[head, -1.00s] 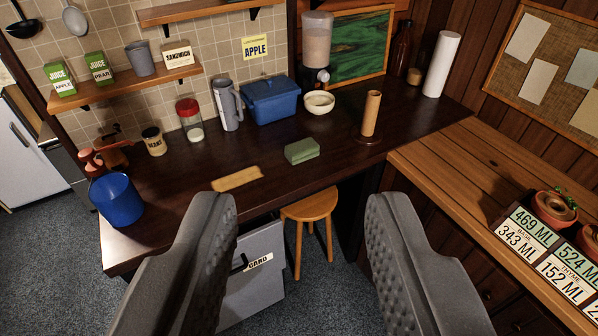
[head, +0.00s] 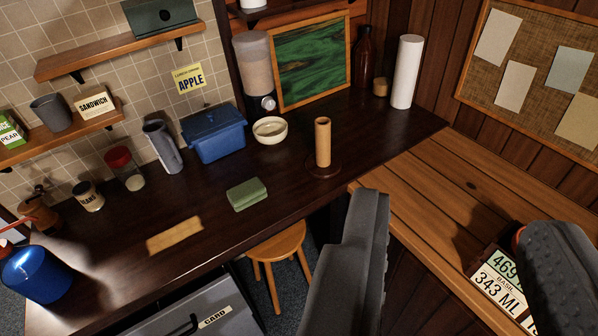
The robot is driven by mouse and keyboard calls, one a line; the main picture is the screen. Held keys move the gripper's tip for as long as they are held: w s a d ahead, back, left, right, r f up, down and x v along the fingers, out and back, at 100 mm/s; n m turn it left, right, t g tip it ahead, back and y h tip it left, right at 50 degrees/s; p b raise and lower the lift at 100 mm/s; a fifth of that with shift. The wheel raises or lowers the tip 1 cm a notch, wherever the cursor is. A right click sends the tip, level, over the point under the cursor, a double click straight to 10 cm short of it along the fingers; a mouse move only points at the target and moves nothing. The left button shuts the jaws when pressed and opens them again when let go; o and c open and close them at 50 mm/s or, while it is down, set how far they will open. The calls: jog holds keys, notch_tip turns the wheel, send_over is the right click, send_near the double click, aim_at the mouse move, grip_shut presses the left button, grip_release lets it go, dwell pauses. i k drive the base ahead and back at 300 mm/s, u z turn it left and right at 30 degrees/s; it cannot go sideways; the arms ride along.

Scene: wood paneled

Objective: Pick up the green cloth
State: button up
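The green cloth (head: 247,194) is a small folded block lying on the dark wooden counter (head: 205,205), near its front edge. My gripper (head: 445,235) is in the lower right of the view, with its two grey fingers wide apart. Nothing is between the fingers. The gripper is to the right of the cloth and nearer the camera, not touching it.
A tan board (head: 174,236) lies left of the cloth. Behind it stand a blue bin (head: 214,135), a cream bowl (head: 270,130) and a cardboard tube on a round base (head: 323,143). A wooden stool (head: 277,245) is below the counter edge. Counter around the cloth is clear.

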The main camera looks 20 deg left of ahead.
aim_at(245, 194)
jog(key=i, duration=0.95)
jog(key=u, duration=0.7)
jog(key=i, duration=0.45)
jog(key=u, duration=0.35)
